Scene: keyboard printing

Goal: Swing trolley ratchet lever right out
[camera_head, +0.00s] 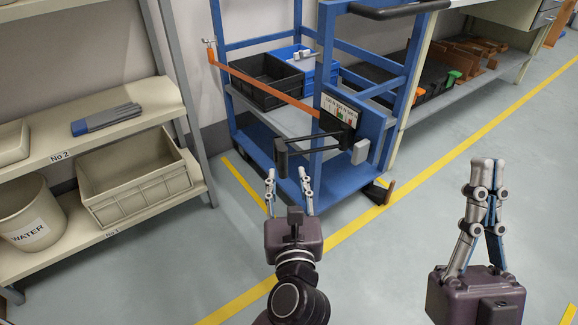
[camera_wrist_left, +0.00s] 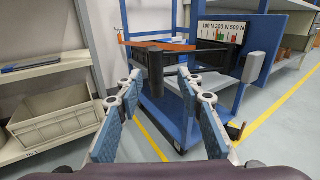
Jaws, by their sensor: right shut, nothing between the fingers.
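The blue trolley (camera_head: 345,185) stands ahead, with an orange strap (camera_head: 265,84) stretched across its front. At the strap's right end is a ratchet with a black lever (camera_head: 312,146); its bar reaches left and ends in a short upright grip. In the left wrist view the lever's grip (camera_wrist_left: 156,72) appears between my left fingertips, just beyond them; contact cannot be told. My left gripper (camera_head: 288,178) is open and empty, in front of the lever. My right gripper (camera_head: 487,166) is shut and empty, off to the right over the floor, away from the trolley.
A scale panel (camera_head: 340,110) with coloured marks sits by the ratchet, and a grey box (camera_head: 361,151) beside it. Dark and blue crates (camera_head: 268,80) lie on the trolley. Shelving with a beige crate (camera_head: 138,185) is at left. The floor at right is clear.

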